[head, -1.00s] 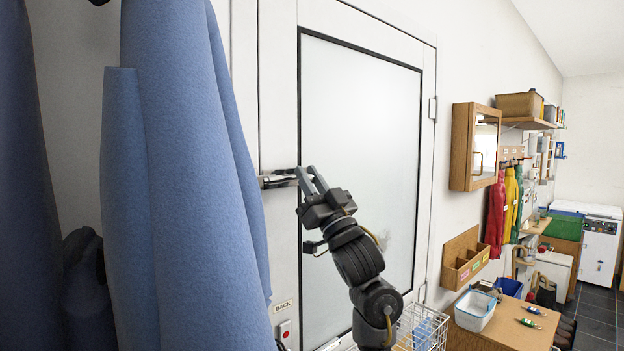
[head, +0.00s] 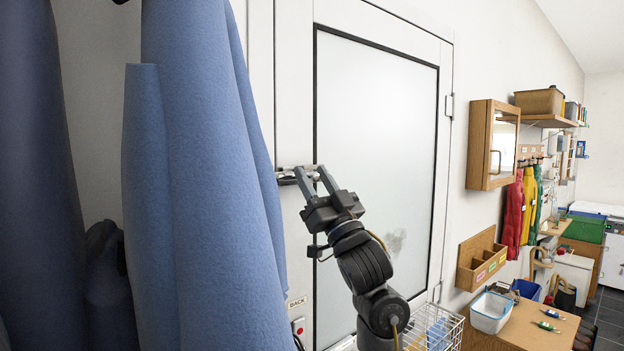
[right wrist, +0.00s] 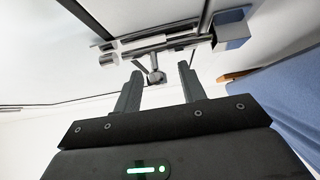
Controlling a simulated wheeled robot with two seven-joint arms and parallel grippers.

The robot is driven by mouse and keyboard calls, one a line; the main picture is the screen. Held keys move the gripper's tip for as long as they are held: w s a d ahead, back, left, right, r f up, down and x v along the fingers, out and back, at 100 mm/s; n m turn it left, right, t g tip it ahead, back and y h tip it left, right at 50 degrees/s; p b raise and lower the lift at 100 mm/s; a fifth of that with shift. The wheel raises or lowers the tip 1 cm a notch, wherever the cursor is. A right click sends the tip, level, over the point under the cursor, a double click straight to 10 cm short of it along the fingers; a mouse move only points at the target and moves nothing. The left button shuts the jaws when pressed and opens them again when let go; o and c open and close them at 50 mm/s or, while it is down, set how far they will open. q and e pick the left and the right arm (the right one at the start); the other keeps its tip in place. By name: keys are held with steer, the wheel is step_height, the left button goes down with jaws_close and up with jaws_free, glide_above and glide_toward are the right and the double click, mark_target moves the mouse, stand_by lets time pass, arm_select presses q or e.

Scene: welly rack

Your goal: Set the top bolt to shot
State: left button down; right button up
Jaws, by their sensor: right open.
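The top bolt (head: 288,176) is a metal slide bolt on the white door and its frame, beside the upper left of the glass pane. My right gripper (head: 312,172) is open at the bolt. In the right wrist view its two fingers stand on either side of the knob, with gaps showing. I cannot tell how deep the knob sits between them. A block-shaped bracket (right wrist: 231,27) is at the bar's right end. My left gripper is out of view.
Large blue hanging cloth shapes (head: 200,150) fill the left, close to the bolt. A wire basket (head: 432,328) is below my right arm. A wooden cabinet (head: 480,145) and a pigeonhole rack (head: 482,258) are on the wall to the right. A white tub (head: 490,312) stands on a wooden top.

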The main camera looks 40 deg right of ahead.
steer(key=b+v, duration=0.4)
steer(key=v, duration=0.6)
steer(key=shift+w+a, duration=0.15)
steer(key=shift+a, duration=0.1)
